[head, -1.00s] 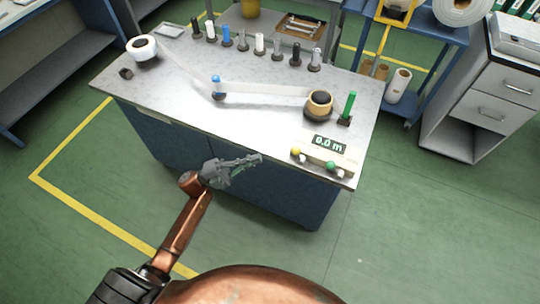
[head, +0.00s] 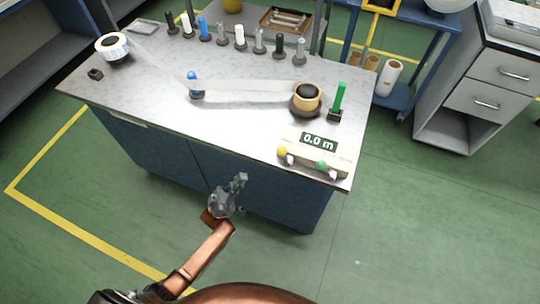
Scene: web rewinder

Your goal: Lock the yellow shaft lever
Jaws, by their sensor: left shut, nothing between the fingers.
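A yellow round knob (head: 282,152) sits at the front left of the counter box (head: 313,152), by the bench's front edge. It looks like the end of the yellow lever, but its lock position is too small to tell. A green knob (head: 321,166) sits to its right. A tan roll core (head: 307,93) with a dark centre stands on a shaft behind the box. My left gripper (head: 240,180) is shut and empty, in front of the blue cabinet, left of the yellow knob and apart from it. My right gripper is out of view.
A clear web runs from the white roll (head: 112,46) past a blue-topped roller (head: 195,84) to the tan core. A green upright post (head: 338,100) stands right of the core. Several coloured posts line the bench's back. The bench's (head: 225,125) front middle is clear.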

